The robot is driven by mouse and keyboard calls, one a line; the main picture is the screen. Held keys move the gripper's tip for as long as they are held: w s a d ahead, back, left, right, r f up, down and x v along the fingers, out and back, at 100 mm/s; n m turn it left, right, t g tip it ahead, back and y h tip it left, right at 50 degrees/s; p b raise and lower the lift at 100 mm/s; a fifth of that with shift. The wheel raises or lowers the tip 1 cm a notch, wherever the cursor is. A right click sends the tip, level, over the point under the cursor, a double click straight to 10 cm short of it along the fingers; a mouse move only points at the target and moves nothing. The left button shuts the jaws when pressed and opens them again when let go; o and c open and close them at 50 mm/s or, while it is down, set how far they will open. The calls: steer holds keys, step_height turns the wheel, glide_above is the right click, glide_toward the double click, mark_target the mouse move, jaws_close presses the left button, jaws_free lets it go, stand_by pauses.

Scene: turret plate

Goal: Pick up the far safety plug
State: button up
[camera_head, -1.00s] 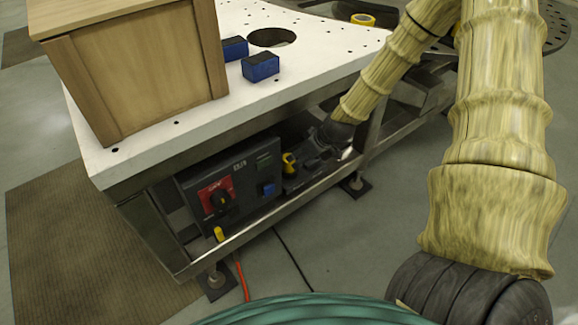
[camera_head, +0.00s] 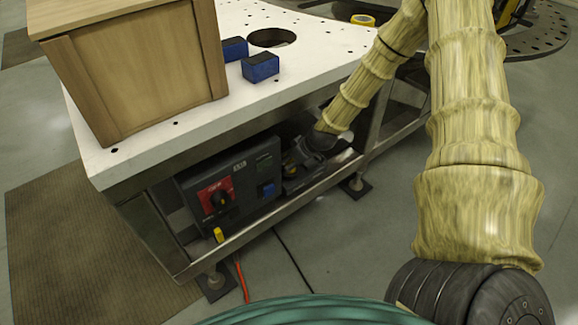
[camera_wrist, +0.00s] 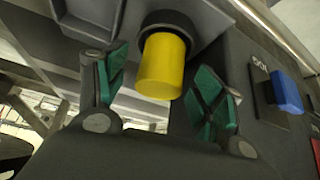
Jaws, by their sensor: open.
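A yellow safety plug (camera_wrist: 161,68) with a black collar shows in the wrist view, sticking out of a dark grey housing. My gripper (camera_wrist: 157,84) is open, with one green finger pad on each side of the plug. A gap shows between each pad and the plug. In the head view my gripper (camera_head: 301,158) is under the white table, at the right end of the dark control box, and this plug cannot be made out. Another yellow plug (camera_head: 218,235) is at the near left end, below the red switch.
The control box (camera_head: 246,168) carries a red switch plate (camera_head: 215,195) and a blue part (camera_head: 267,190), also close right of my gripper in the wrist view (camera_wrist: 287,92). The white tabletop (camera_head: 310,65) overhangs, and a metal rail (camera_head: 255,220) runs along the front.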

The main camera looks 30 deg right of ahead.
steer(key=shift+x, duration=0.9)
steer(key=c, duration=1.2)
steer(key=shift+d+r, duration=0.1)
